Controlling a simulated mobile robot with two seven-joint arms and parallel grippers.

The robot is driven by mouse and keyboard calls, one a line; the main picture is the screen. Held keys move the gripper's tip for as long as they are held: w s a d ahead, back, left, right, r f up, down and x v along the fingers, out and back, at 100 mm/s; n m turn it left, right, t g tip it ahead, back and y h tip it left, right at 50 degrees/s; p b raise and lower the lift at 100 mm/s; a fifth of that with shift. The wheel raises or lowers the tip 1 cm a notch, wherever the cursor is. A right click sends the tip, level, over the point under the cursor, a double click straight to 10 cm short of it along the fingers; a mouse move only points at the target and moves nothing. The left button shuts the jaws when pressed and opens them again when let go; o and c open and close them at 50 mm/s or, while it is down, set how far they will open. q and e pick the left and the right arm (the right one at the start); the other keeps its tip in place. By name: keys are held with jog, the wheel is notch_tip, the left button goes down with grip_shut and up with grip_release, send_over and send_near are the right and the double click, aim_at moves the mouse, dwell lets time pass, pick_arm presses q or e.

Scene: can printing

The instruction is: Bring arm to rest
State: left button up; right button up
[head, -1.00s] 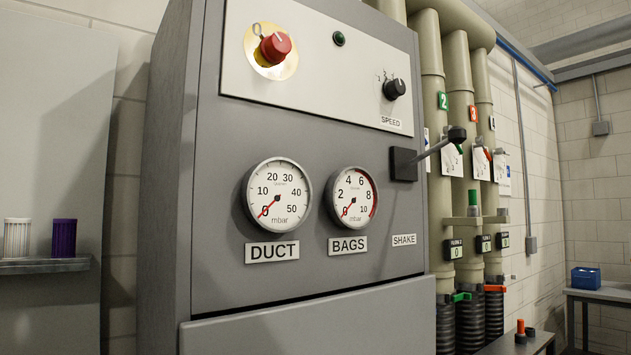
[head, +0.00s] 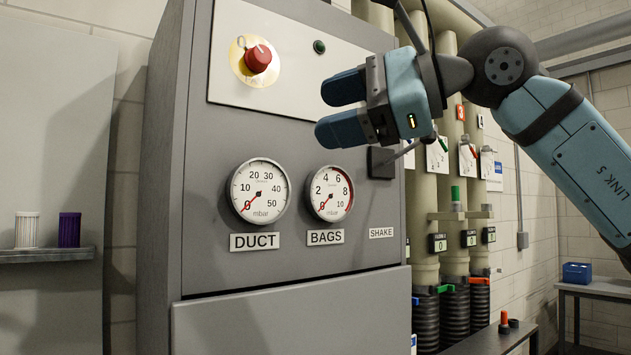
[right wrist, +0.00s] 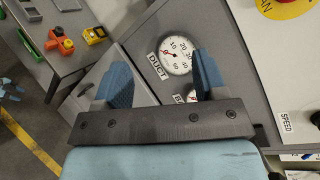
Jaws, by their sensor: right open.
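My right gripper (head: 333,108) is in front of the upper right part of the grey control cabinet (head: 240,285), in the head view. Its blue fingers are apart and nothing is between them. In the right wrist view, its fingers (right wrist: 163,82) also stand apart and empty, with the DUCT gauge (right wrist: 177,54) showing between them. The gripper hides the speed knob and part of the lever (head: 402,152) beside the SHAKE label. My left gripper does not show in the head view.
The red knob (head: 257,58) and the BAGS gauge (head: 331,193) are on the cabinet's front. Pale pipes (head: 425,250) stand to its right. A shelf (head: 45,254) with two cups is at left. The wrist view shows a table (right wrist: 75,20) with small coloured items.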

jog(key=w+d+f+m+g+y, duration=0.15)
jog(key=w+f+m+y, duration=0.4)
jog(key=f, duration=0.75)
jog(key=w+f+m+g+y, duration=0.2)
jog(key=w+f+m+y, duration=0.1)
jog(key=f+m, duration=0.75)
jog(key=d+f+m+t+h, duration=0.35)
jog(key=f+m+t, duration=0.25)
jog(key=f+m, duration=0.35)
jog(key=w+d+f+m+t+h, duration=0.15)
jog(key=f+m+t+h, duration=0.3)
jog(key=f+m, duration=0.45)
jog(key=d+f+m+t+h, duration=0.3)
jog(key=f+m+t, duration=0.3)
jog(key=f+m, duration=0.3)
jog(key=s+d+f+m+g+h, duration=0.2)
jog(key=s+f+m+h, duration=0.25)
jog(key=f, duration=0.75)
jog(key=s+d+f+m+g+h, duration=0.1)
jog(key=s+d+f+m+h, duration=0.35)
jog(key=f, duration=0.65)
jog(key=s+f+m+g, duration=0.6)
jog(key=s+f, duration=0.7)
jog(key=s, duration=0.3)
notch_tip(320, 180, up, 11)
jog(key=s+d+p, duration=0.1)
jog(key=p, duration=1.2)
jog(key=shift+d+n+t, duration=0.15)
jog(key=shift+n+t, duration=0.15)
jog(key=shift+n, duration=0.05)
